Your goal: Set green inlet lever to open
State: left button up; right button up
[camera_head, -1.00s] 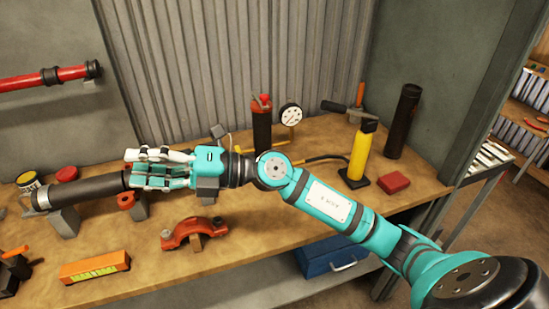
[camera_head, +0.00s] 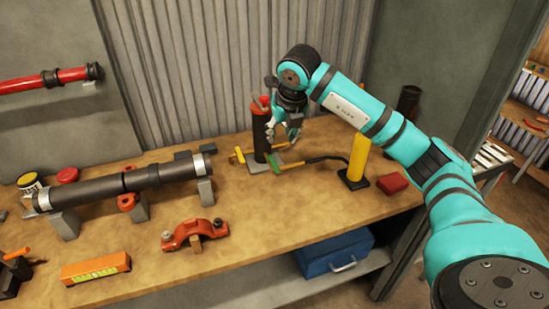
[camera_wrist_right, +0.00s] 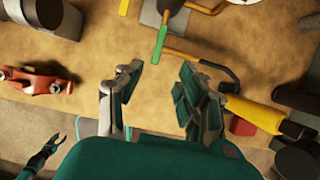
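The green lever (camera_head: 277,169) sits low at the front right of the upright black riser (camera_head: 260,135) with the red top, close to the bench. Its green grip also shows in the right wrist view (camera_wrist_right: 160,42), lengthwise, just beyond my fingertips. My right gripper (camera_head: 283,132) hangs pointing down above the lever, right of the riser. In the right wrist view its two fingers (camera_wrist_right: 158,78) are apart with nothing between them, not touching the lever. My left gripper (camera_wrist_right: 52,142) appears small at the lower left of that view, its fingers apart and empty.
A yellow lever (camera_head: 240,155) is left of the riser. A black hose runs right towards a yellow cylinder (camera_head: 359,158) and a red block (camera_head: 393,180). A long black pipe (camera_head: 125,182) lies left on supports. An orange clamp (camera_head: 195,234) is in front. The bench front centre is clear.

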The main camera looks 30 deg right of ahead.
aim_at(274, 162)
jog(key=p+x, duration=0.2)
jog(key=x, duration=1.1)
jog(key=shift+w+f, duration=0.15)
jog(key=shift+f, duration=0.05)
jog(key=shift+c, duration=0.3)
grip_shut()
jog(key=shift+d, duration=0.1)
